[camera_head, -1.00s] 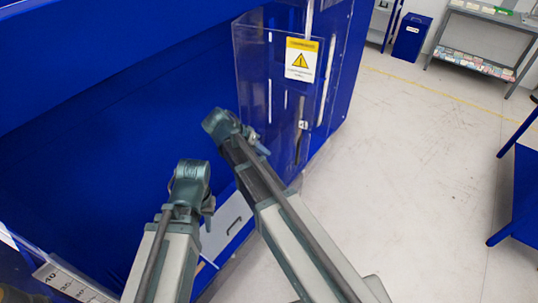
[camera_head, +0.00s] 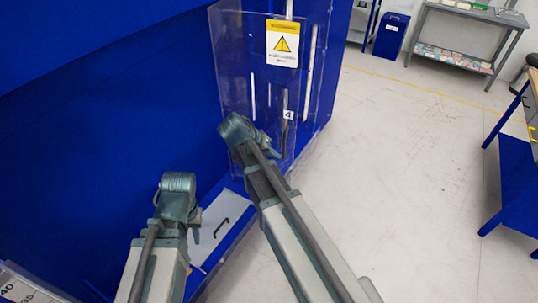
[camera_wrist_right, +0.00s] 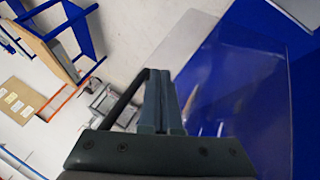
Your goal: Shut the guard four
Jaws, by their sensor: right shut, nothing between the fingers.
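Guard four is a clear hinged panel (camera_head: 236,60) with a yellow and white warning sign (camera_head: 283,43) and a small "4" label (camera_head: 289,114). It stands swung out at an angle from the blue machine. It also shows as a see-through sheet (camera_wrist_right: 235,85) right of the fingers in the right wrist view. My right gripper (camera_wrist_right: 162,100) is shut and empty, close to the panel; contact cannot be told.
A dark bar (camera_wrist_right: 127,98) runs just left of my right fingers. A grey drawer front with a black handle (camera_head: 221,225) sits low on the machine. The pale floor (camera_head: 400,170) at the right is open. A blue bin (camera_head: 391,35), shelf and bench stand farther off.

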